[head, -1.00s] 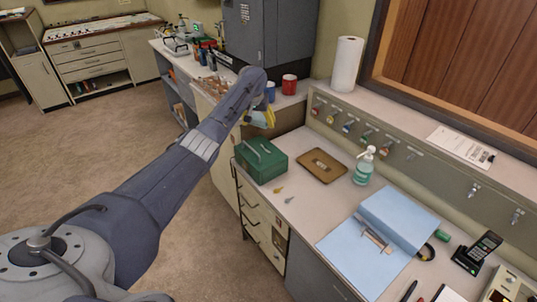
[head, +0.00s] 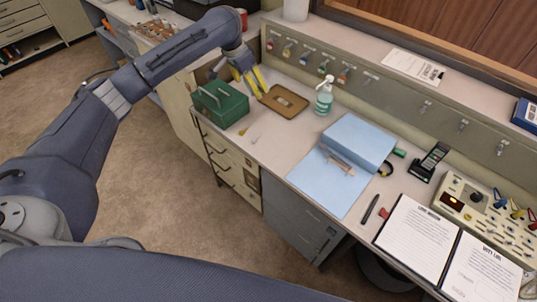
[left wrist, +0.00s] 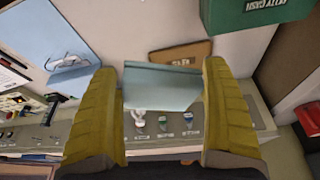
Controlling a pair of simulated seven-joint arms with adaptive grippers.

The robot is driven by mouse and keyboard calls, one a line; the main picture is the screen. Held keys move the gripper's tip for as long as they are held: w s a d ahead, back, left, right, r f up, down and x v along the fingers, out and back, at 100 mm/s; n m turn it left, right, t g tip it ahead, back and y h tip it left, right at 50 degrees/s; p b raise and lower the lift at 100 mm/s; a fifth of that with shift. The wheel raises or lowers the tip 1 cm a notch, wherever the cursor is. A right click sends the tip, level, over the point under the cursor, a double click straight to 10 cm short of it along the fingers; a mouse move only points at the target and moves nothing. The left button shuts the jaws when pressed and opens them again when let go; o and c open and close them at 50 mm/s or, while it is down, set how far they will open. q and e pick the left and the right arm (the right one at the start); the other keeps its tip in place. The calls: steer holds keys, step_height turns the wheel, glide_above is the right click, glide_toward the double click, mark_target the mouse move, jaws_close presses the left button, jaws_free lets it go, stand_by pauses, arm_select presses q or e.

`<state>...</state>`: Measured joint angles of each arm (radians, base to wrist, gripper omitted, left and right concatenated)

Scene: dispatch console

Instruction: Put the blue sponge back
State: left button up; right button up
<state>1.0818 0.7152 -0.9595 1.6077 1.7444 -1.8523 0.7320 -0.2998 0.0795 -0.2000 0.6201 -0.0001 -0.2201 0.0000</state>
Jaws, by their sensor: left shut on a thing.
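My left gripper (head: 252,84) is over the counter, between the green cash box (head: 220,104) and the brown tray (head: 291,98), with its yellow fingers pointing down. In the left wrist view, the left gripper (left wrist: 163,100) is shut on a pale blue block, the blue sponge (left wrist: 160,86), which sits between both fingers. The brown tray also shows in the left wrist view (left wrist: 181,52), beyond the sponge, and looks empty in the head view. In the head view the sponge is hard to make out at the fingers. My right gripper is out of view.
A soap bottle (head: 324,98) stands right of the tray. Key hooks (head: 307,58) line the back panel. Small keys (head: 243,132) lie in front of the cash box. A blue folder (head: 357,143), cordless phone (head: 429,161) and open binder (head: 416,236) fill the right side.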

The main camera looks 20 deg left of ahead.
arm_select(q)
steer(key=s+d+f+m, duration=0.2)
steer(key=s+d+m, duration=0.1)
steer(key=s+d, duration=0.6)
glide_toward(266, 155)
steer(key=shift+m+g+h, duration=0.4)
steer(key=x, duration=0.7)
steer(key=shift+w+a+f, duration=0.2)
steer(key=shift+w, duration=0.15)
steer(key=shift+f, duration=0.1)
steer(key=o, duration=1.4)
steer(key=v, duration=1.2)
steer(key=shift+s, duration=0.1)
